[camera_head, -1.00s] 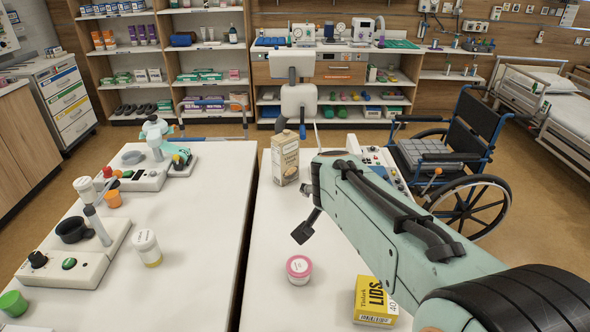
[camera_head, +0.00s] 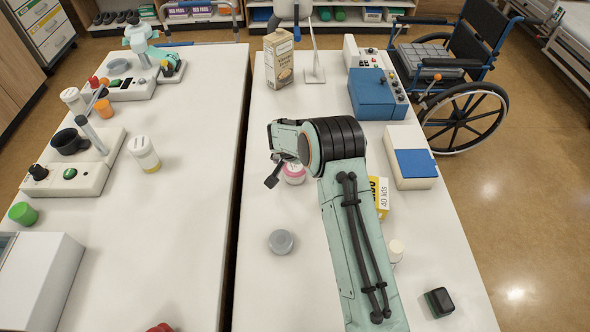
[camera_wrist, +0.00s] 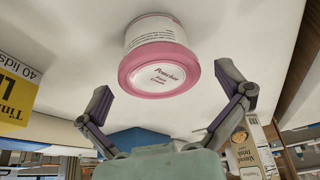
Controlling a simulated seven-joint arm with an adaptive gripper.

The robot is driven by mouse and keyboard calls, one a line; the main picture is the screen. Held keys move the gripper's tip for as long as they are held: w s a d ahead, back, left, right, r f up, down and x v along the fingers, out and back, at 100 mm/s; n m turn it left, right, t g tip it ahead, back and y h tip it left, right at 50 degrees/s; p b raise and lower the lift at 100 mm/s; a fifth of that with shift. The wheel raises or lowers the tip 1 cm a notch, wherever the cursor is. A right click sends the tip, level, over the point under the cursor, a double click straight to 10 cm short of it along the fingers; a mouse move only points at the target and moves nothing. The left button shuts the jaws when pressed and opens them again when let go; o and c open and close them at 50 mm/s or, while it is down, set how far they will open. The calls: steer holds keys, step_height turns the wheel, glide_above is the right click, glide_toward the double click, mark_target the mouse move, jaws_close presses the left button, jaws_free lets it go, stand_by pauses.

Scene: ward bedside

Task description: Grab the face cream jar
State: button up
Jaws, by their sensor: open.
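The face cream jar (camera_head: 294,175) is a small round jar with a pink lid, standing on the right table and partly hidden by my arm in the head view. In the wrist view the jar (camera_wrist: 158,52) shows large, its pink-rimmed lid lettered as face cream and facing the camera. My gripper (camera_head: 273,176) is just left of the jar in the head view, mostly hidden by my arm. In the wrist view my gripper (camera_wrist: 166,84) is open and empty, one finger toward each side of the jar. The fingertips appear apart from the jar.
A yellow lids box (camera_head: 382,196) stands right of the jar, partly behind my arm. A grey round container (camera_head: 281,242) is in front. A white-capped bottle (camera_head: 396,251) and a dark box (camera_head: 439,303) are at front right. A carton (camera_head: 278,60) stands behind. The table's left edge is near.

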steer(key=shift+f, duration=0.1)
steer(key=c, duration=1.2)
